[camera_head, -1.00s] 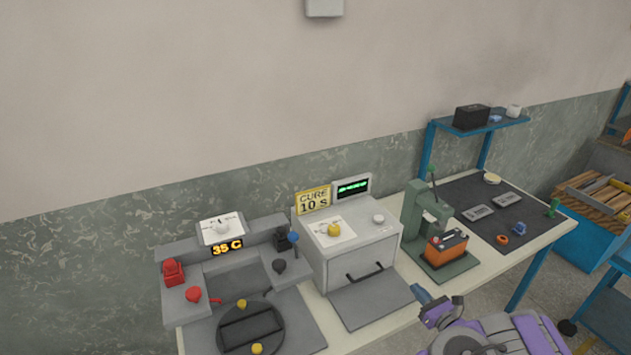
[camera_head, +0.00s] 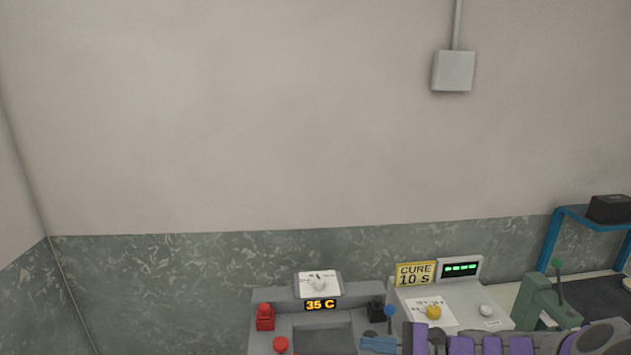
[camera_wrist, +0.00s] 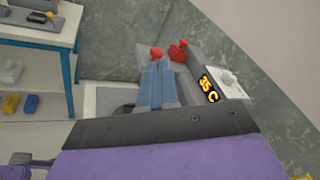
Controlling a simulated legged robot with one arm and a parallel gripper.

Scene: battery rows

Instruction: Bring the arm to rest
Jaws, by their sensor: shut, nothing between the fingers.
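My gripper (camera_head: 378,344) shows at the bottom of the head view, in front of the grey machine with the "35 C" display. My purple arm stretches from it to the right along the bottom edge. In the wrist view the blue-grey fingers of my gripper (camera_wrist: 157,68) lie together, shut and empty. The fingertips overlap the grey machine in that picture, near a red knob (camera_wrist: 157,53). Whether they touch anything I cannot tell. Most of the bench and the machine's lower part are out of the head view.
The grey machine carries a "35 C" display (camera_head: 320,304), a red switch (camera_head: 265,317) and a blue-topped lever (camera_head: 389,312). The cure oven (camera_head: 463,312) and green press (camera_head: 545,302) stand to the right. The wrist view shows a blue-legged table (camera_wrist: 68,70) at left.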

